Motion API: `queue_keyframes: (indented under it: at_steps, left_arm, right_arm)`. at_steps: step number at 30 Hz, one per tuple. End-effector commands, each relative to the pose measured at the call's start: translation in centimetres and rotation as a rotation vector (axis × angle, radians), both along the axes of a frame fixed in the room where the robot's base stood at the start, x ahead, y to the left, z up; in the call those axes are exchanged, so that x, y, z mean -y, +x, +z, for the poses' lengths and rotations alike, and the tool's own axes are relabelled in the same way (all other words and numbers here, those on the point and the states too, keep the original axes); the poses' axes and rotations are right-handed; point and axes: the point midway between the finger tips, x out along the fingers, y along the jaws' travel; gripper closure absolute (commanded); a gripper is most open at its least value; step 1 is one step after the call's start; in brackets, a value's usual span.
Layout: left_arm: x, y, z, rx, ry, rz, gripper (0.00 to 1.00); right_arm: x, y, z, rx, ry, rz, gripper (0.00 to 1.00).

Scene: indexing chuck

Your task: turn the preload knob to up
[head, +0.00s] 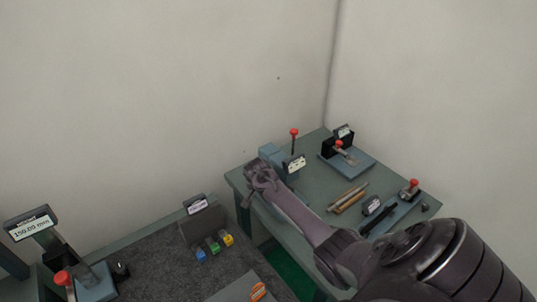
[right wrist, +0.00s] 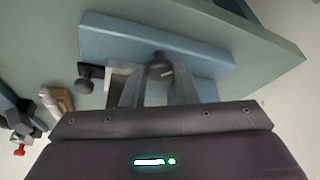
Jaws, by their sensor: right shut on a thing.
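My right gripper (head: 251,184) reaches across the right-hand bench to the blue-grey fixture (head: 269,154) at its back left corner. In the right wrist view, the fingers of the gripper (right wrist: 160,79) are shut on a dark round knob (right wrist: 159,66) on the blue fixture body (right wrist: 110,40). In the head view the knob is hidden behind the gripper. My left gripper is not in view.
A red-ball lever (head: 294,132) and a labelled plate (head: 296,164) stand by the fixture. Another lever device (head: 340,147), brown bars (head: 348,197) and a slide with a red knob (head: 413,183) share the bench (head: 312,187). Coloured blocks (head: 214,247) lie on the dark mat.

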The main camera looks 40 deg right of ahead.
Motion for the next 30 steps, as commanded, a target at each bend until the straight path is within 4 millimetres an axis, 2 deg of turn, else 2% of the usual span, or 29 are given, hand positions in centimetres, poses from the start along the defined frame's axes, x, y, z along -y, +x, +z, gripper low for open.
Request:
queue_keyframes:
  at_steps: [10,11,15,25,30]
  left_arm:
    - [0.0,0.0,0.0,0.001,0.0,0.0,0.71]
    - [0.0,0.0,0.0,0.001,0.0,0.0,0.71]
    - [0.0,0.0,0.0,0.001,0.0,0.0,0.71]
    - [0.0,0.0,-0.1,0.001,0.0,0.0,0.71]
    - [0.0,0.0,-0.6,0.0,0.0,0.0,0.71]
  right_arm:
    - [0.0,0.0,0.0,0.0,0.0,0.002,0.96]
    - [0.0,0.0,0.0,0.0,0.0,0.002,0.71]
    - [0.0,0.0,0.0,0.001,0.0,0.001,0.52]
    - [-0.1,0.0,0.2,0.001,0.0,0.001,0.52]
    - [-0.6,-0.1,1.5,0.004,-0.001,0.001,0.52]
